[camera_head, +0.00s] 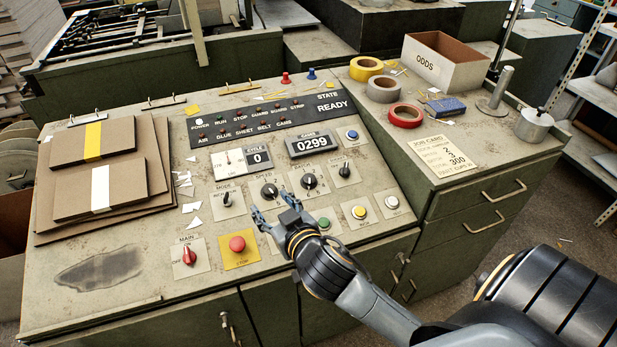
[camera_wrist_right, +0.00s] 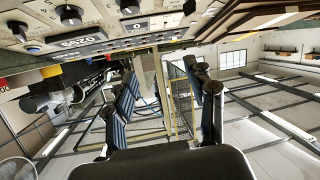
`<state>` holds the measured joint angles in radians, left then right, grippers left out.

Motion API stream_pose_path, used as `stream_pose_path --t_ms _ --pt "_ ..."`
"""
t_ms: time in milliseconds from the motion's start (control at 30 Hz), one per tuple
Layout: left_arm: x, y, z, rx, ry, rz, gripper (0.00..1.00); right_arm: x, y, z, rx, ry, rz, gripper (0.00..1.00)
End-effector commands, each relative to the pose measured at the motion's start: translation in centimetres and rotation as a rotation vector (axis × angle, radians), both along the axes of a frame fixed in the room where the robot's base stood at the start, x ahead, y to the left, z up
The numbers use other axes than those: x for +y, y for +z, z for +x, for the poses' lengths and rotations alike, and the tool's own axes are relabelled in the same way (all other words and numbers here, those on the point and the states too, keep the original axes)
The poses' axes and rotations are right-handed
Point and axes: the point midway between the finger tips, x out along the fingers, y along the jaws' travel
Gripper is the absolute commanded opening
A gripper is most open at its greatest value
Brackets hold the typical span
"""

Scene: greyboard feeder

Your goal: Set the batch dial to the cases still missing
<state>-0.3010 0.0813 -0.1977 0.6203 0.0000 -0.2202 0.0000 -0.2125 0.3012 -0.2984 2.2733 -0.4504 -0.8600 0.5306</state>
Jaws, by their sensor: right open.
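The batch dial (camera_head: 309,181) is a black knob on a pale plate with marks around it, below the counter (camera_head: 312,144), which reads 0299. Its exact setting is too small to read. The job card (camera_head: 443,156) on the right cabinet shows 2, 3 and 300. My right gripper (camera_head: 272,208) is open and empty over the panel, left of and nearer than the batch dial, apart from it. In the right wrist view its fingers (camera_wrist_right: 163,80) are spread with nothing between them; the panel with knobs and the counter (camera_wrist_right: 82,40) shows upside down. My left gripper is not in view.
The speed dial (camera_head: 269,190) is beside the batch dial. A red stop button (camera_head: 237,244), main switch (camera_head: 189,255) and green button (camera_head: 324,223) are near my gripper. Cardboard stacks (camera_head: 100,180) lie left; tape rolls (camera_head: 405,115) and the ODDS box (camera_head: 440,65) stand right.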

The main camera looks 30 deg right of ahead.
Motion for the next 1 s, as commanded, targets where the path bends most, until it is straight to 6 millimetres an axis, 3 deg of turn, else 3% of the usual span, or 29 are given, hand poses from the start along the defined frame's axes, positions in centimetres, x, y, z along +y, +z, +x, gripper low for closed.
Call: stream_pose_path --t_ms 33,200,333,400,467,533,600,667,767,867,900,1000 --pt "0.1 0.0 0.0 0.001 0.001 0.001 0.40 0.7 2.6 1.6 -0.106 0.033 -0.004 0.55" --pt "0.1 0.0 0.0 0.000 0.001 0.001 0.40 5.0 10.8 4.8 -0.448 0.226 -0.011 0.55" --pt "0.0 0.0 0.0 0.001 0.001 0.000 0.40 10.5 15.9 5.3 -0.672 0.513 -0.056 0.55" --pt "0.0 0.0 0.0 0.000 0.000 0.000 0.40 13.7 17.1 4.8 -0.736 0.708 -0.101 0.55" --pt "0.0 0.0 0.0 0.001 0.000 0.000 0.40 16.0 16.9 4.2 -0.745 0.882 -0.155 0.55" --pt "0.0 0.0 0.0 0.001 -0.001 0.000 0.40 17.7 15.4 3.7 -0.696 1.074 -0.236 0.55" --pt "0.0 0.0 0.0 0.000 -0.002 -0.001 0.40 18.2 13.0 3.6 -0.587 1.244 -0.330 0.55" --pt "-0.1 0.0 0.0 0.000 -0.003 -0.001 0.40 17.4 10.4 3.9 -0.447 1.356 -0.419 0.55" --pt "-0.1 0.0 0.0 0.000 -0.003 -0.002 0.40 13.3 6.0 5.3 -0.136 1.451 -0.573 0.55" --pt "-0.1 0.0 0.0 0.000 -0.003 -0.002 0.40 6.4 3.0 7.2 0.217 1.412 -0.704 0.55" --pt "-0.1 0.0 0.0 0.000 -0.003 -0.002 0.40 3.2 2.4 7.8 0.352 1.364 -0.744 0.55" --pt "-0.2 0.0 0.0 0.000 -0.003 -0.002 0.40 -4.3 2.2 8.7 0.638 1.202 -0.807 0.55"
